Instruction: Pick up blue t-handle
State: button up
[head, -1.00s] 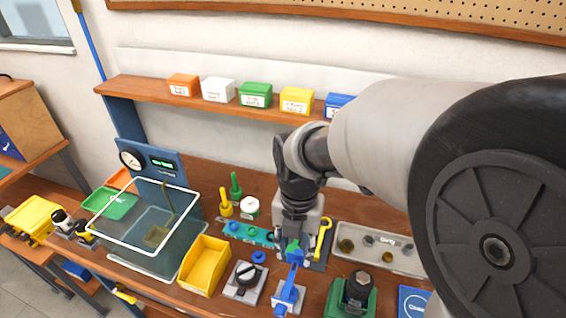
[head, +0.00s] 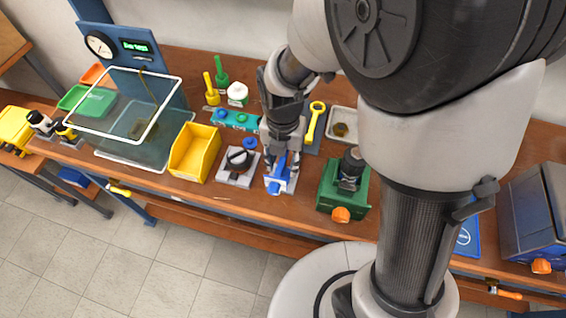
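A blue T-handle (head: 279,172) stands in a small pale block (head: 290,184) near the front edge of the bench, in the middle of the head view. My gripper (head: 282,155) points down right at it, and its fingers overlap the handle's upper part in the picture. The fingers are small and partly merged with the handle, so I cannot tell whether they are closed on it or touch it.
A green fixture (head: 342,192) with an orange knob stands close on the right. A teal rack (head: 232,120) and a yellow wrench (head: 315,121) lie behind. A clear tank (head: 127,118) is farther left.

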jog(key=shift+f, duration=0.7)
jog(key=shift+r, duration=0.1)
jog(key=shift+c, duration=0.2)
grip_shut()
